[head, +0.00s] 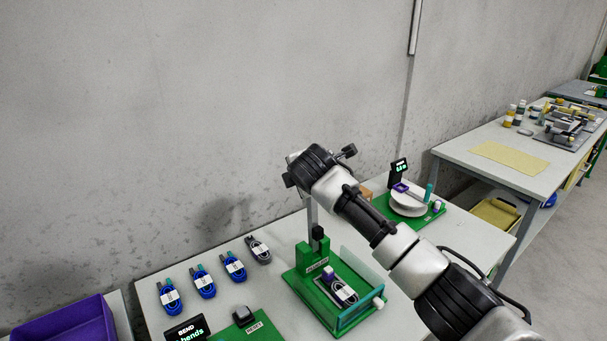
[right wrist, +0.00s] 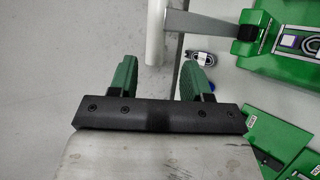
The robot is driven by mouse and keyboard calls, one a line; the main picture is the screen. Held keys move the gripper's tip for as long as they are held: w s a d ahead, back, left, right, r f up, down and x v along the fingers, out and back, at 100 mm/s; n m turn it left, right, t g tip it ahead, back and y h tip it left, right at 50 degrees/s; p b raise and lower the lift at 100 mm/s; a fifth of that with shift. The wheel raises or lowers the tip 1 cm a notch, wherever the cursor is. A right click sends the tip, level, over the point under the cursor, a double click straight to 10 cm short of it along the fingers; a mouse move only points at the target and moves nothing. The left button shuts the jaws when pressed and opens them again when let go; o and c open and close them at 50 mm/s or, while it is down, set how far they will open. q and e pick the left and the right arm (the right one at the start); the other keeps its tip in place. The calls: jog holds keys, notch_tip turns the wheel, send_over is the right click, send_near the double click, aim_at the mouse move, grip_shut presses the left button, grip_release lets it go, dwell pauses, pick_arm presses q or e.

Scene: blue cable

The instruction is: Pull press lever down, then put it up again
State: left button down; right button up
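The green press (head: 318,262) stands on the table, and part of it shows at the upper right of the right wrist view (right wrist: 290,45). Its grey lever bar (head: 311,213) rises steeply from a black block and its top is hidden behind my right arm. In the right wrist view the lever bar (right wrist: 208,28) runs left to a pale cylindrical handle (right wrist: 155,32). My right gripper (right wrist: 159,72) is open, its green fingers apart on either side of the handle's lower end. I see no contact. In the head view its fingers are hidden. My left gripper is not in view.
Several bundled cables (head: 202,281) lie left of the press. A BEND display (head: 187,330) and a green pad (head: 250,328) are in front. A round fixture on a green base (head: 408,203) stands behind my arm. A purple bin (head: 68,320) is at lower left.

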jog(key=shift+b+v, duration=0.3)
jog(key=shift+v, duration=1.9)
jog(key=shift+a, duration=0.1)
